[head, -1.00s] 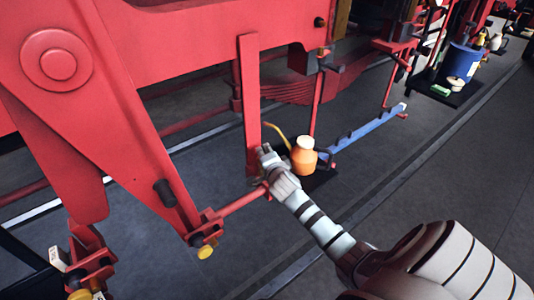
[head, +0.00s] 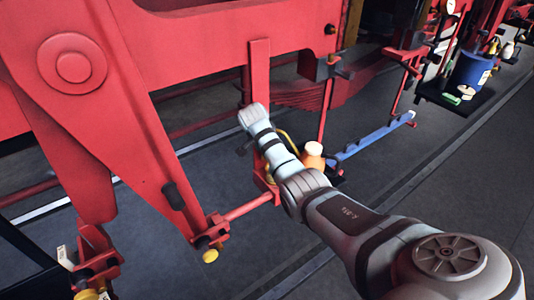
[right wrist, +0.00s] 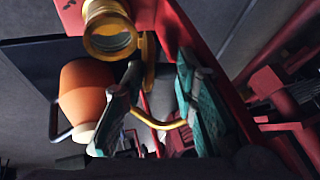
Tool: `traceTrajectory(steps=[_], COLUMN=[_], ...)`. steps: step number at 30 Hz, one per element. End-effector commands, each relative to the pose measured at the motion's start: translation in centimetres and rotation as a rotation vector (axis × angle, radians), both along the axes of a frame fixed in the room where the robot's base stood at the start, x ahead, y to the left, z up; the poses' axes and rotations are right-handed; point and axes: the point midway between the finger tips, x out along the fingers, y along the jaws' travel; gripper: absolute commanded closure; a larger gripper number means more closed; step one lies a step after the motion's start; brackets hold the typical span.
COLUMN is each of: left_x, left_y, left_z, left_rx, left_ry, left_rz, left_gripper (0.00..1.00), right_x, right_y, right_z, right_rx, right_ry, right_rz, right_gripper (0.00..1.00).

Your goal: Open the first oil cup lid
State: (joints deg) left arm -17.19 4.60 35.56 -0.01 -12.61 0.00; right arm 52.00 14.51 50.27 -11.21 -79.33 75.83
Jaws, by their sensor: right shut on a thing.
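The first oil cup (right wrist: 110,30) is a brass cup at the top of the right wrist view, its round rim and dark inside facing me. A narrow brass piece (right wrist: 149,62), which looks like its lid seen edge-on, stands beside the rim. My right gripper (right wrist: 158,66) has its two dark green fingers on either side of this piece and is shut on it. The exact contact is partly hidden. In the head view my right arm covers most of the cup and the gripper. My left gripper is not in view.
An orange oil can (right wrist: 86,90) with a curved yellow spout stands close to the right gripper; it also shows in the head view (head: 313,157). A red upright bar (head: 259,70) is behind my wrist. A blue bar (head: 370,137) and a blue bucket (head: 468,72) lie farther right.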

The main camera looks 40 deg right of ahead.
Motion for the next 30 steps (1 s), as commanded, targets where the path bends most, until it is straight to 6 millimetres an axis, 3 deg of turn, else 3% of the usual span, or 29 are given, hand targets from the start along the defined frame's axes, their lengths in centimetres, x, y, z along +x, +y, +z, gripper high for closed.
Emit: traceTrajectory(steps=[6,19,20,22,30], left_x=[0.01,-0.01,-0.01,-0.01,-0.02], left_y=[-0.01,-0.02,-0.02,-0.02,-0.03], left_z=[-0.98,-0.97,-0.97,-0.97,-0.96], left_rx=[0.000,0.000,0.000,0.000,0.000], left_ry=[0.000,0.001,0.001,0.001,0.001], left_rz=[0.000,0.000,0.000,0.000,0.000], left_gripper=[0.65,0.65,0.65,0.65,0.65], right_x=[0.30,0.38,0.38,0.39,0.48], right_y=[-0.01,0.05,0.05,0.05,0.04], right_z=[-0.28,-0.19,-0.19,-0.19,-0.07], right_rx=[0.001,0.003,0.003,0.003,0.001], right_ry=[0.056,0.068,0.068,0.068,0.063], right_rz=[0.000,0.001,0.001,0.001,0.001], right_gripper=[1.00,1.00,0.72,0.61,0.60])
